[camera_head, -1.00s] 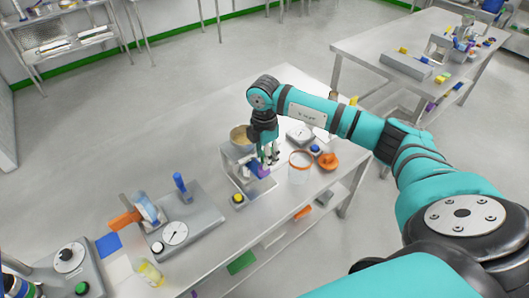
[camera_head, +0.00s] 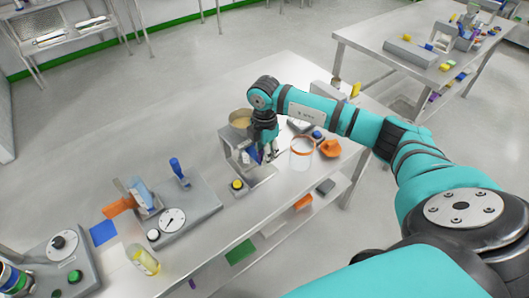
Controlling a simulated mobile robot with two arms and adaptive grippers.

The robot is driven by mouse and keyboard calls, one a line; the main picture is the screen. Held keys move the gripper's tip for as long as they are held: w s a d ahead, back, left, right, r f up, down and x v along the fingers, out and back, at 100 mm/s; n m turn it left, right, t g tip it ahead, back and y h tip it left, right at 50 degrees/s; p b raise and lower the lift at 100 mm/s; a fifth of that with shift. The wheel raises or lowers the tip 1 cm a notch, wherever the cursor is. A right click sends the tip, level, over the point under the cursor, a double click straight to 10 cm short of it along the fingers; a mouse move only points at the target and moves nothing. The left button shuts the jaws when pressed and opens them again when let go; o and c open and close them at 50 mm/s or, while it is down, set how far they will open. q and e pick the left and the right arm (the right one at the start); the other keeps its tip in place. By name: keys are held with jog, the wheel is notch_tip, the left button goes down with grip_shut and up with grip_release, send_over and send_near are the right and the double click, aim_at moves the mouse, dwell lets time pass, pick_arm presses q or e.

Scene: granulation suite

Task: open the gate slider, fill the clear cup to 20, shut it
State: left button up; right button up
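The clear cup (camera_head: 302,160) with an orange rim stands on the near bench, right of the small grey dispenser (camera_head: 238,150), which has a round tan-filled hopper (camera_head: 240,118) on top. My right gripper (camera_head: 269,154) points down between the dispenser and the cup, close to the purple part. Its fingers are too small to tell whether they are open, shut or touching it. The cup's fill level cannot be read. My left gripper is not in view.
A grey dial unit (camera_head: 195,205) with a blue handle stands left of the dispenser. An orange piece (camera_head: 331,148) and a small blue item (camera_head: 317,134) lie beyond the cup. A yellow bottle (camera_head: 144,260) is near the front edge. The bench's back left is clear.

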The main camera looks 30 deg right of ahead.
grip_shut()
jog(key=shift+a, duration=0.6)
jog(key=shift+d, duration=0.2)
dwell(5.0)
jog(key=shift+d, duration=0.55)
jog(key=shift+o, duration=1.9)
grip_release()
jog(key=shift+d, duration=0.1)
